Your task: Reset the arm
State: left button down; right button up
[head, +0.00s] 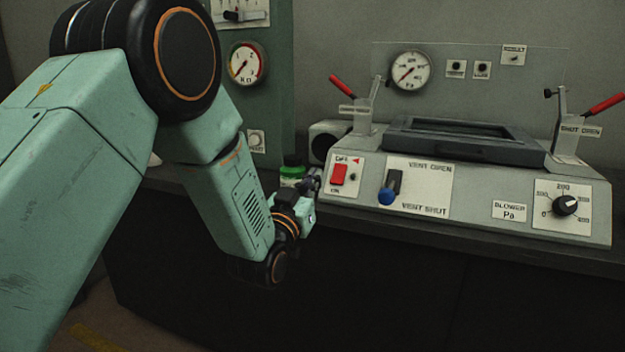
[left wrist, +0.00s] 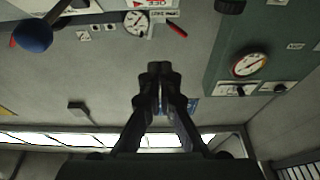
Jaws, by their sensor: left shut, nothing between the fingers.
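My left arm (head: 225,185) comes in from the left, its forearm sloping down to the wrist. My left gripper (head: 314,178) is shut and empty, just left of the machine's red switch (head: 339,176). In the left wrist view the two dark fingers (left wrist: 160,72) are together, with nothing between them. The grey machine (head: 475,222) stands on the bench with a dark frame (head: 455,138) on top. Its vent lever's blue knob (head: 386,196) hangs low; it also shows in the left wrist view (left wrist: 32,36). My right gripper is not in view.
Two red-handled clamps (head: 342,91) (head: 603,104) flank the frame. A black dial (head: 565,205) is at the machine's right. A green panel with a gauge (head: 246,64) stands behind my arm. The space before the bench is clear.

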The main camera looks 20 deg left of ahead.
pick_arm(q)
jog(key=s+f+g, duration=0.6)
jog(key=s+f, duration=0.2)
jog(key=f, duration=0.6)
jog(key=s+f+g, duration=0.6)
jog(key=s+f, duration=0.3)
jog(key=f, duration=0.5)
jog(key=s+f+g, duration=0.3)
jog(key=s, duration=0.7)
jog(key=s+f+g+p, duration=0.1)
jog(key=s+f+g, duration=0.2)
jog(key=s, duration=0.7)
jog(key=s+f+g+p, duration=0.1)
jog(key=s+f, duration=0.4)
jog(key=s, duration=0.5)
jog(key=shift+f+n+g+y, duration=0.15)
jog(key=shift+n+g+y, duration=0.2)
jog(key=shift+g, duration=0.55)
jog(key=c, duration=2.1)
grip_release()
jog(key=shift+w, duration=0.1)
